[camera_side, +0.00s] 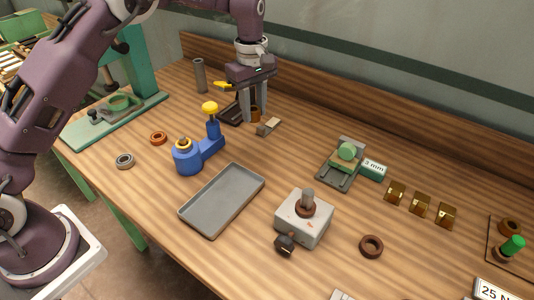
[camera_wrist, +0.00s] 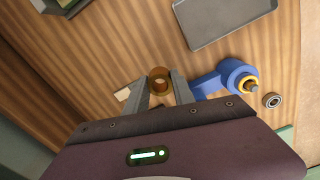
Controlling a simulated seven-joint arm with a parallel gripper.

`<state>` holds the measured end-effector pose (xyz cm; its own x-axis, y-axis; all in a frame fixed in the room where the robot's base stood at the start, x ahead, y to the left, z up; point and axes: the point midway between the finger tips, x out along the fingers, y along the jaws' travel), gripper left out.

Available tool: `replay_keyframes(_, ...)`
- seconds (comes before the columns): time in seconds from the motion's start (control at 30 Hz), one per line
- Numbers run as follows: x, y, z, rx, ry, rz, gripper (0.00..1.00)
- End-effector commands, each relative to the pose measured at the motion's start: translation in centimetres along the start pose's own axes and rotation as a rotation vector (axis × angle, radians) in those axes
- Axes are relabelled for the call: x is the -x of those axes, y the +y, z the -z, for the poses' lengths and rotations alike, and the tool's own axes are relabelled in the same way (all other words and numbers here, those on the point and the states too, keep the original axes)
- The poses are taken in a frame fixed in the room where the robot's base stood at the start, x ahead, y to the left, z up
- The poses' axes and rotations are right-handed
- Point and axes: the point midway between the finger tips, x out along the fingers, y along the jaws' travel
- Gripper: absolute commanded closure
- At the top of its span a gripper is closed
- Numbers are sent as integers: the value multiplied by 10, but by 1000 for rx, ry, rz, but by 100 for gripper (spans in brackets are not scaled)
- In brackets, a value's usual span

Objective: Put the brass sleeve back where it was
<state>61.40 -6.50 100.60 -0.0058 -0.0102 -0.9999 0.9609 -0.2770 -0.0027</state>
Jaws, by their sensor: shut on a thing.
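The brass sleeve (camera_side: 256,115) is a small hollow brown-gold cylinder between the fingertips of my gripper (camera_side: 255,119). My gripper is shut on it, low over the bench, and the fingers partly hide it in the side view. In the wrist view the sleeve (camera_wrist: 160,76) shows its open end between the two grey fingers of my gripper (camera_wrist: 162,89). I cannot tell whether its underside touches the bench. A dark flat stand (camera_side: 232,116) lies just left of the sleeve in the side view, partly behind the fingers.
A small pale-and-grey block (camera_side: 268,127) lies close beside the gripper. A blue fixture (camera_side: 188,159) with a yellow-knobbed lever stands in front, near an empty grey tray (camera_side: 213,207). A grey upright tube (camera_side: 199,76) stands behind left. Clear wood lies right of the gripper.

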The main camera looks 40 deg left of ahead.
Motion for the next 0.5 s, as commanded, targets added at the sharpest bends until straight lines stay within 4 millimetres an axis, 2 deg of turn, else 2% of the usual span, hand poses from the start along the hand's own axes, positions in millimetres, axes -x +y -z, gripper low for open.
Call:
replay_keyframes(0.1,-14,20,-23,-85,9,0,100)
replay_keyframes(0.17,-21,23,-28,-104,11,2,100)
replay_keyframes(0.33,-62,24,-30,-113,10,3,100)
replay_keyframes(0.5,-85,25,-29,-112,11,0,100)
